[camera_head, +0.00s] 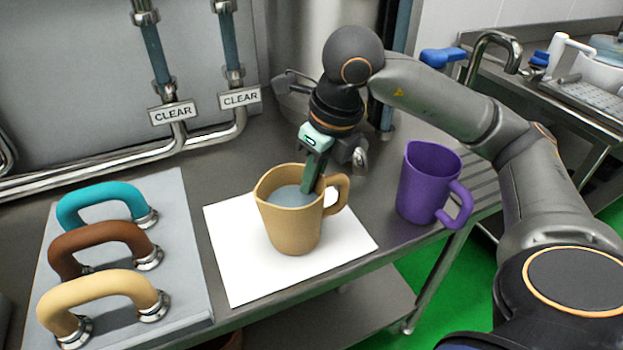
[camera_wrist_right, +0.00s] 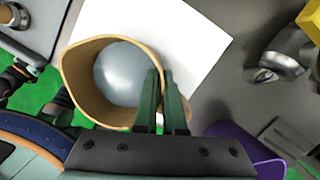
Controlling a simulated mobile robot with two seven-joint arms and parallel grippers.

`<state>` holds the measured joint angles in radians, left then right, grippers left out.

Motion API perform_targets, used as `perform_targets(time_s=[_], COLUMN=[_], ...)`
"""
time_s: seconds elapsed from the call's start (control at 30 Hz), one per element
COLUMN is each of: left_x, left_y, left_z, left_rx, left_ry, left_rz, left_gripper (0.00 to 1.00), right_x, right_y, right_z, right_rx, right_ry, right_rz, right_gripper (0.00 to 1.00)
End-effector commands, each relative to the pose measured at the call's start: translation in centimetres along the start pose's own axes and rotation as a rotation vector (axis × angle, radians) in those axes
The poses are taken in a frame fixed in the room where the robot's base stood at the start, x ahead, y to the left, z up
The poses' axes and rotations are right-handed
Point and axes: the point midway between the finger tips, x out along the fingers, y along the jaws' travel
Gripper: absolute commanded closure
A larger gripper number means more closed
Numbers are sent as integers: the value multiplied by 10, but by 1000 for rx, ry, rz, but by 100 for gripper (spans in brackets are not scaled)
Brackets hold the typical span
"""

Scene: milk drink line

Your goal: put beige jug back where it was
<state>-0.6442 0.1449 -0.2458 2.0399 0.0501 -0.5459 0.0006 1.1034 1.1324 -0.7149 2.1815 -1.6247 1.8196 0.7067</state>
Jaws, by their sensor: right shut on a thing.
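The beige jug (camera_head: 288,225) stands upright at the white sheet (camera_head: 235,280) on the steel table, with grey-blue liquid inside. I cannot tell whether its base touches the sheet. Its handle points right. My right gripper (camera_head: 312,180) comes from above and is shut on the jug's rim wall beside the handle. In the right wrist view, the fingers (camera_wrist_right: 163,95) straddle the rim of the jug (camera_wrist_right: 85,85), hiding part of the handle. My left gripper is not in view.
A purple jug (camera_head: 425,185) stands close on the right, near the table edge. A grey board (camera_head: 185,270) with teal (camera_head: 100,197), brown (camera_head: 95,235) and beige (camera_head: 95,285) handles lies left. Pipes with CLEAR signs (camera_head: 173,113) run behind. A sink with a tap (camera_head: 492,45) is at right.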

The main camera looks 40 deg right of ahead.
Motion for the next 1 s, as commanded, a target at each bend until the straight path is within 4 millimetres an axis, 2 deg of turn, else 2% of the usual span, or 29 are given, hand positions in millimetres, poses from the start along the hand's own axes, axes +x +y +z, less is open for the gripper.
perform_targets(time_s=[0.17, 0.2, 0.43, 0.77, 0.87, 1.0], left_x=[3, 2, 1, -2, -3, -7], left_y=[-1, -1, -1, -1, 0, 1], left_z=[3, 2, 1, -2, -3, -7], left_rx=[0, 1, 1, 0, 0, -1], left_ry=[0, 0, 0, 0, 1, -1], left_rz=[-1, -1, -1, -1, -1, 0], left_gripper=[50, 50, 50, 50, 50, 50], right_x=[3, 2, 2, -2, -14, -44], right_y=[0, 0, 0, 0, 0, 0], right_z=[0, -1, -1, 0, 1, 2], right_rx=[0, 0, 0, 0, 1, 1], right_ry=[-4, 0, 1, 0, -3, -5], right_rz=[0, 0, 0, 0, 0, 0], right_gripper=[100, 88, 63, 63, 63, 63])
